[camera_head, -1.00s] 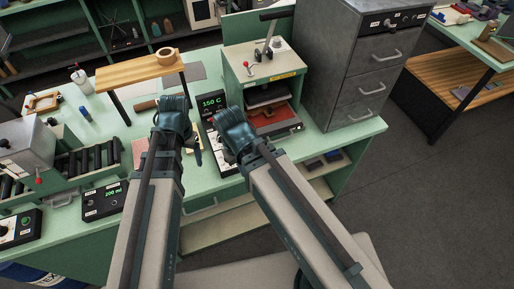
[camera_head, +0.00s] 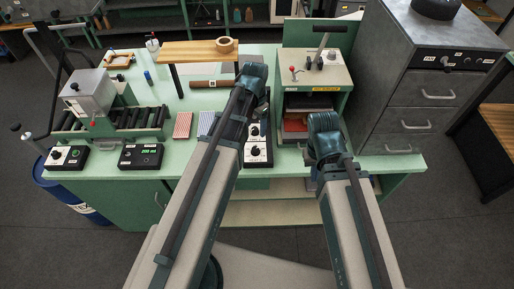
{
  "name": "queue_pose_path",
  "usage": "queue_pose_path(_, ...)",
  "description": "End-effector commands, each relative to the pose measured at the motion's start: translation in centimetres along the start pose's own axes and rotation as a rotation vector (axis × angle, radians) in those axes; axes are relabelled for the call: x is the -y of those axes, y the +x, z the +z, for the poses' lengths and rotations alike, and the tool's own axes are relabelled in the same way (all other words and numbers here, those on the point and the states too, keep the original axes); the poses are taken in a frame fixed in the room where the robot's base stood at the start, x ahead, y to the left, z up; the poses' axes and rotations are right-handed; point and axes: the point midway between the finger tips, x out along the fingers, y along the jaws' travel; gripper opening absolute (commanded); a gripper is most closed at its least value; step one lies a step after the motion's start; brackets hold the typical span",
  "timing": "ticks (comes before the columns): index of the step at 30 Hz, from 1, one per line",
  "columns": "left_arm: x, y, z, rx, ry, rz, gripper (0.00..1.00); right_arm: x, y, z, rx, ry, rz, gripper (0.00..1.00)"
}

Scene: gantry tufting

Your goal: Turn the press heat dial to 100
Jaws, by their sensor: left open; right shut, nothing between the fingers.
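The press (camera_head: 343,75) is a green box with a lever on top and an open front, at the centre right of the bench. A black control box (camera_head: 268,151) stands left of it, with white-faced dials (camera_head: 256,150) on its near part. My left arm covers its far part, so no heat reading shows. My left gripper (camera_head: 253,78) is open above and beyond the box's far end, apart from the dials. My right gripper (camera_head: 323,124) is shut and empty in front of the press, right of the control box.
A wooden stand (camera_head: 190,52) with a tape roll (camera_head: 227,45) is behind left. Two smaller control boxes (camera_head: 141,156) (camera_head: 66,157) and a roller unit (camera_head: 90,98) are at left. A grey drawer cabinet (camera_head: 425,90) blocks the right. Striped swatches (camera_head: 182,125) lie left of my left arm.

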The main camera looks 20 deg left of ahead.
Motion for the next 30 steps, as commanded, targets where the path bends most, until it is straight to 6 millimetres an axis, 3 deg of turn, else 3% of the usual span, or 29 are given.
queue_pose_path(24, 0.0, 11.1, 0.0, 0.000, 0.000, 0.000, 0.73, 1.0, 11.0, -0.6, 0.000, -0.008, 0.002, 0.00)
queue_pose_path(30, 0.0, 12.8, 0.0, 0.000, 0.000, 0.000, 0.73, 1.2, 12.7, -0.7, 0.000, -0.007, 0.002, 0.00)
